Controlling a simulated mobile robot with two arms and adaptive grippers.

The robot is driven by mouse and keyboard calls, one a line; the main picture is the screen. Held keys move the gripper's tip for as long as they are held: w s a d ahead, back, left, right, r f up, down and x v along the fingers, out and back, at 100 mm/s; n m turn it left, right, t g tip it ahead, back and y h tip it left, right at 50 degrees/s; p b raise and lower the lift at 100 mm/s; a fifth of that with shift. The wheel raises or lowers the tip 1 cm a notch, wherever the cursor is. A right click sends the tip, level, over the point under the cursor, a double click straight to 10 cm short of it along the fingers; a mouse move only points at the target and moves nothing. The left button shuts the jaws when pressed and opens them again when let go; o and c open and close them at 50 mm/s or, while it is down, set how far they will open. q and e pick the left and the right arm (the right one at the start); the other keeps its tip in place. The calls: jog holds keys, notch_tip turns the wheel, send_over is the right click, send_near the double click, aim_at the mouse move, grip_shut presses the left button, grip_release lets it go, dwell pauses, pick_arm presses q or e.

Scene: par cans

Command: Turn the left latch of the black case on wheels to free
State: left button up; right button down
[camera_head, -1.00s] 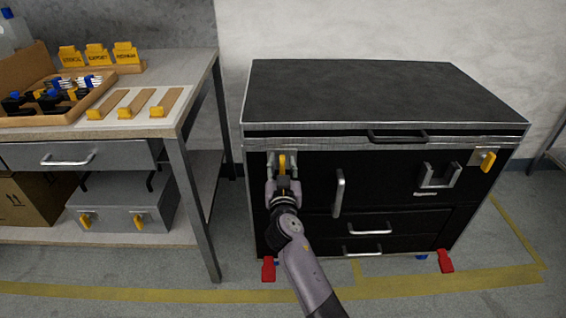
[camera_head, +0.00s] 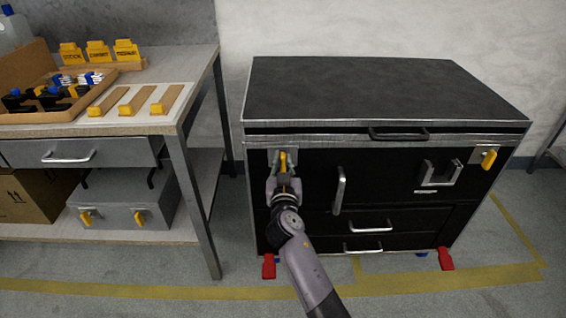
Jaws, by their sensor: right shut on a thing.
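The black case on wheels (camera_head: 385,90) stands on the floor at the right of the view, its lid down over a narrow dark gap. Its left latch (camera_head: 283,160) is a yellow handle on a metal plate near the upper left of the front. My right gripper (camera_head: 284,187) is shut on the yellow latch handle from below and hides its lower part. The handle looks close to upright with a slight tilt. The right latch (camera_head: 489,159) is yellow too and hangs tilted on its plate. My left gripper is not in view.
A workbench (camera_head: 200,85) with a drawer and an open tray (camera_head: 60,118) stands to the left. A grey box (camera_head: 120,203) with yellow latches lies on its lower shelf. Red wheel pedals (camera_head: 446,259) stick out at the case's base. The floor in front is clear.

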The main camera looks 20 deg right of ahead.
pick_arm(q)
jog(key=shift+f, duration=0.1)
pick_arm(e)
jog(key=shift+n, duration=0.3)
jog(key=n, duration=0.3)
jog(key=shift+w+a+b, duration=0.1)
jog(key=shift+a+b, duration=0.15)
jog(key=shift+b, duration=0.1)
pick_arm(q)
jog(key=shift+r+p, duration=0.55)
jog(key=shift+p, duration=0.3)
pick_arm(e)
jog(key=n, duration=0.4)
jog(key=f+n, duration=0.1)
jog(key=n, duration=0.4)
jog(key=a+n, duration=0.1)
jog(key=n, duration=0.4)
jog(key=shift+w+f, duration=0.15)
jog(key=c, duration=1.6)
grip_release()
jog(key=shift+f, duration=0.1)
